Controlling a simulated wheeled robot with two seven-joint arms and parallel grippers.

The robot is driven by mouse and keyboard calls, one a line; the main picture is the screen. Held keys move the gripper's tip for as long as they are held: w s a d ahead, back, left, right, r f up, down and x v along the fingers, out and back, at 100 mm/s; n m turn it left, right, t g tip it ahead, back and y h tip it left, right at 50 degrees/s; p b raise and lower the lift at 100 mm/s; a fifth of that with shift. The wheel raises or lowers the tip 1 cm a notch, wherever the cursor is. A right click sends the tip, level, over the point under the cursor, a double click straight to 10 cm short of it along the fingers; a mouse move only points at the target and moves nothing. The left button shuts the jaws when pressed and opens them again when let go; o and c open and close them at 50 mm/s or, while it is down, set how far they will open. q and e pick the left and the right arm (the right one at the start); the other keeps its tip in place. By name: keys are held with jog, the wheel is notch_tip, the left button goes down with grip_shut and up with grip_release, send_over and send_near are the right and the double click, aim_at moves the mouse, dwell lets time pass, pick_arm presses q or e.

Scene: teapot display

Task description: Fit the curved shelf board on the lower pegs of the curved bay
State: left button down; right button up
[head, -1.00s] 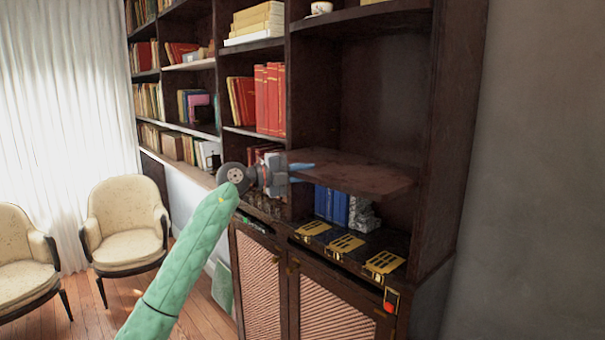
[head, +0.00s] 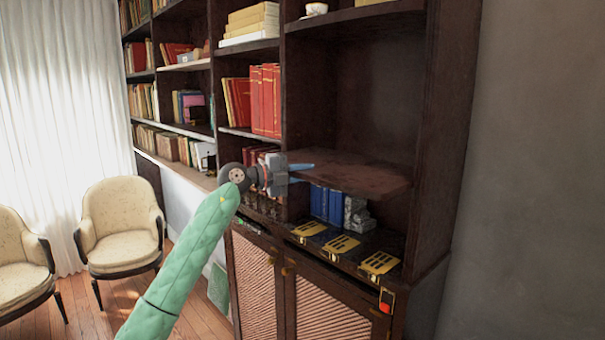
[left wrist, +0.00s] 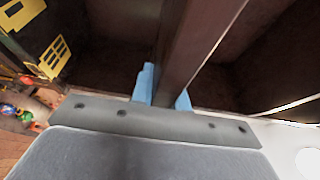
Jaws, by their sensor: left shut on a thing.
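The curved shelf board (head: 355,173) is a dark brown plank inside the bay on the right, about level, at mid-height above the counter. My left gripper (head: 302,173) is shut on the board's left end; its blue fingers show there. In the left wrist view, the board (left wrist: 196,50) runs between the two blue fingers (left wrist: 164,92). The curved bay (head: 378,95) is a dark wooden recess with a fixed shelf above. I cannot make out the pegs, nor whether the board touches anything in the bay. My right gripper is not in view.
Blue books (head: 327,203) and a grey ornament (head: 356,214) stand below the board. Yellow-and-black items (head: 340,246) lie along the counter front. The bay's right side post (head: 440,130) is close to the board's right end. Shelves of books (head: 263,97) stand left.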

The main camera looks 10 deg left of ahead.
aim_at(332, 162)
pick_arm(q)
jog(key=shift+w+d+r+p, duration=0.1)
jog(key=shift+w+d+p, duration=0.15)
jog(key=shift+w+d, duration=0.8)
jog(key=shift+w+d+r+p, duration=0.1)
jog(key=shift+w+d+p, duration=0.1)
jog(key=shift+w+d, duration=0.8)
dwell(1.3)
jog(key=shift+w+d, duration=0.5)
jog(key=shift+w, duration=0.3)
jog(key=shift+w+d, duration=0.5)
jog(key=shift+w, duration=0.35)
jog(key=shift+w+d, duration=0.5)
jog(key=shift+w, duration=0.3)
dwell(0.7)
jog(key=c, duration=1.3)
grip_release()
jog(key=shift+f, duration=0.25)
jog(key=shift+s+a+f+b, duration=0.15)
jog(key=shift+s+a+b, duration=0.2)
jog(key=shift+a, duration=0.25)
jog(key=b+v, duration=0.2)
jog(key=v, duration=0.3)
jog(key=shift+b, duration=0.4)
jog(key=shift+s+a+r+b, duration=0.3)
jog(key=shift+s+a, duration=0.1)
jog(key=shift+a, duration=0.2)
